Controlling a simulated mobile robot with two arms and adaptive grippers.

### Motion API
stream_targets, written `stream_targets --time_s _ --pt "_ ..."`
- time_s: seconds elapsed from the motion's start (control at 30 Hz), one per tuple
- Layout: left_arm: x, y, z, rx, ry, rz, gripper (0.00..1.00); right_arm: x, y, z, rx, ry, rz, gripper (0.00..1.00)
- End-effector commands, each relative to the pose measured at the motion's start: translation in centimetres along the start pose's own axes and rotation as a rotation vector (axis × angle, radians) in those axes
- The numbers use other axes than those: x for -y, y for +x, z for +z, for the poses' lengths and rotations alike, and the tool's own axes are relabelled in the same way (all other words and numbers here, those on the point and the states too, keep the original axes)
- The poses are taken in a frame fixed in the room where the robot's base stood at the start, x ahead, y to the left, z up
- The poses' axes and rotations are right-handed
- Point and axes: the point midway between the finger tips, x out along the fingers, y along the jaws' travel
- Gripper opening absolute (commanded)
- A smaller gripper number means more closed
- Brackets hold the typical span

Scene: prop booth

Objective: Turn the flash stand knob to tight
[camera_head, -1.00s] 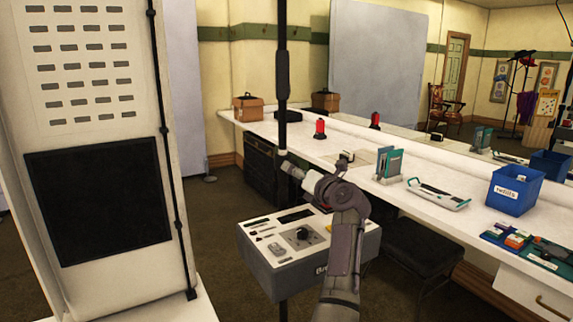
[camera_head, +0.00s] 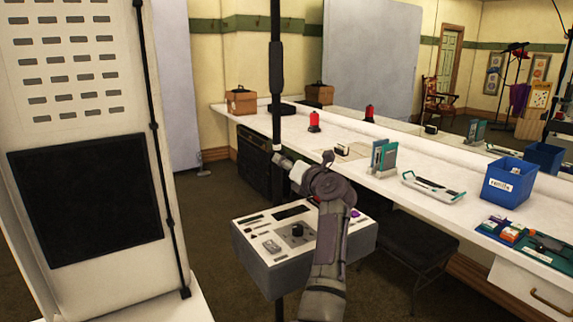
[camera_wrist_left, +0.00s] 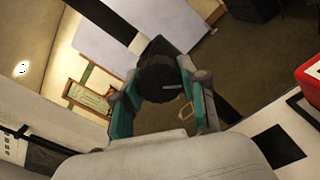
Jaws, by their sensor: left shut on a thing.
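My left gripper (camera_head: 279,158) is at the pole, just below a pale collar. In the left wrist view, the teal-edged fingers of my left gripper (camera_wrist_left: 162,90) are closed around a round black knob (camera_wrist_left: 158,72). The knob is between the fingertips, with the dark pole behind it. In the head view the gripper hides the knob. I cannot read its tight or loose position. My right gripper is out of view.
A long white counter (camera_head: 360,185) runs along the wall with a blue bin (camera_head: 508,184), a red-topped item (camera_head: 314,121) and a brown box (camera_head: 241,101). A white panel (camera_head: 80,270) stands close at left. A dark stool (camera_head: 415,245) is under the counter.

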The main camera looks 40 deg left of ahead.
Motion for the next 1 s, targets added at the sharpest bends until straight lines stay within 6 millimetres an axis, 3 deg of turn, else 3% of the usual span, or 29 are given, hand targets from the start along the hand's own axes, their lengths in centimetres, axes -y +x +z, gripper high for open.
stream_targets --time_s 0.37,1.0 --pt "-0.2 0.0 0.3 0.0 0.081 -0.001 0.07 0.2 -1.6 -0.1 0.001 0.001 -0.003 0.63" --pt "-0.4 -0.1 0.7 0.001 0.635 -0.003 0.07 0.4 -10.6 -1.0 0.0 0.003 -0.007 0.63"
